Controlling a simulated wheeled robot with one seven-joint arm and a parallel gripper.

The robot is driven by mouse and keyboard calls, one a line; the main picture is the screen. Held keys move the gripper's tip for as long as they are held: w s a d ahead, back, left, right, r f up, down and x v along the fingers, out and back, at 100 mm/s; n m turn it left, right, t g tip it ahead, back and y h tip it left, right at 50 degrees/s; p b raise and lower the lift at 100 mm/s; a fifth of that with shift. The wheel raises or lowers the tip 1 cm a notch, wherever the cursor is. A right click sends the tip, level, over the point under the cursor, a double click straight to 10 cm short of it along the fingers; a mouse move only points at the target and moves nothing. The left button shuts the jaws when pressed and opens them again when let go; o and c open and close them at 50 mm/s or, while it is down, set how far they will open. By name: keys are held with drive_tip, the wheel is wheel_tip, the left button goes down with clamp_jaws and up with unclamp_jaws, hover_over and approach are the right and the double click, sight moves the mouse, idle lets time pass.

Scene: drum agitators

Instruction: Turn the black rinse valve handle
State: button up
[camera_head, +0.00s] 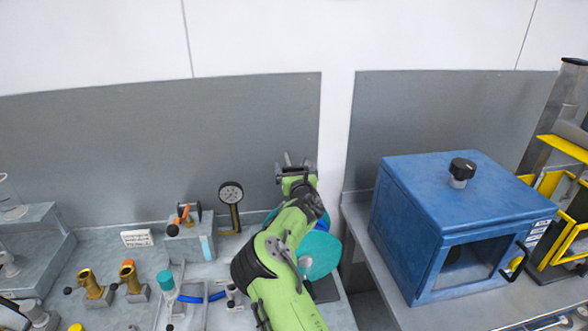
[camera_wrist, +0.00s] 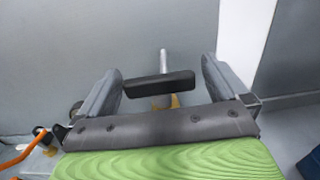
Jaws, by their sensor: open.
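A black bar-shaped handle (camera_wrist: 158,87) lies crosswise in the wrist view, with a thin grey rod (camera_wrist: 163,60) rising behind it and a brass-coloured piece (camera_wrist: 166,102) below. My gripper (camera_wrist: 162,70) is open, with one finger to the left of the bar and one to its right. A gap shows on each side, and I cannot tell how far the bar is in depth from the fingers. In the head view my gripper (camera_head: 294,164) is in front of the grey back panel, and I cannot make out the bar there; my arm covers that area.
A pressure gauge (camera_head: 231,194) stands left of my arm, with an orange-handled valve (camera_head: 183,214) further left. Brass fittings (camera_head: 92,285) stand at the front left. A teal round part (camera_head: 319,256) is beside my arm. A blue box (camera_head: 455,215) fills the right bench.

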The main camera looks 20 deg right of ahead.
drive_tip(key=shift+a, duration=0.1)
drive_tip(key=shift+c, duration=0.5)
drive_tip(key=c, duration=0.8)
drive_tip(key=shift+r, duration=0.1)
